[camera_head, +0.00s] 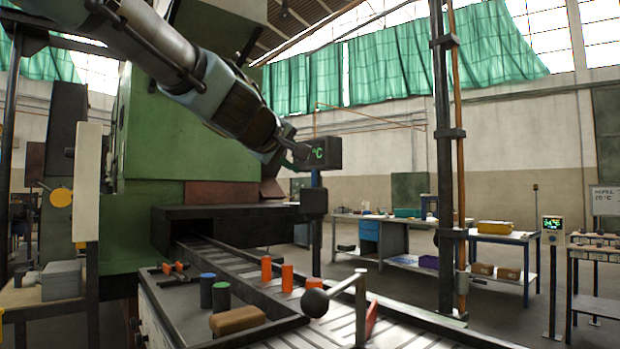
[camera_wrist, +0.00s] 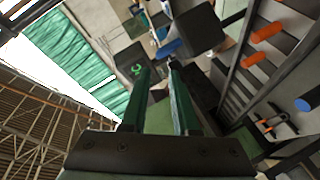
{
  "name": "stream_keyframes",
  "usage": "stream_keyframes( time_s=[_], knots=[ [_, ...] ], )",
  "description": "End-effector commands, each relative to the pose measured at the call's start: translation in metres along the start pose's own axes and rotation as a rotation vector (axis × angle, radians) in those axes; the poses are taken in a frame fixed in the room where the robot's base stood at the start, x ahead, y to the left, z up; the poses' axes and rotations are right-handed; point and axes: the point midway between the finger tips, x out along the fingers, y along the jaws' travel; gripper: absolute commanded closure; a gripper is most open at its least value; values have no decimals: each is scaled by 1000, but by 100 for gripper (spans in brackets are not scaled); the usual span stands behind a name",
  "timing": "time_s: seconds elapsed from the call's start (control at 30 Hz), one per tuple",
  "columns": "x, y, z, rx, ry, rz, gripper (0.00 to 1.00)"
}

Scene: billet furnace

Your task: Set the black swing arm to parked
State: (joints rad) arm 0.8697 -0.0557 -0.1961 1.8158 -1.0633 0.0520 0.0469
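My gripper (camera_head: 301,150) is raised at the end of my arm, beside a black display box (camera_head: 322,153) with green characters. A grey lever with a black ball knob (camera_head: 315,302) slants over the roller track at the front. I cannot tell for sure which of these black parts is the swing arm.
The green furnace (camera_head: 160,130) stands at left, a dark column (camera_head: 445,160) at right. Workbenches (camera_head: 390,238) stand behind, with open floor between.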

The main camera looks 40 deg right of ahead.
Motion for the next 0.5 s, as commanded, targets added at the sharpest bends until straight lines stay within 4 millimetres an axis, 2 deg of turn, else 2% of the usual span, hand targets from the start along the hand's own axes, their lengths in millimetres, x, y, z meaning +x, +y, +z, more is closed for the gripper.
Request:
stream_keyframes(
  time_s=[0.17,0.5],
  knots=[
    [17,3,2,-5,-3,4,72],
    [79,2,1,-5,-2,2,72]
  ],
)
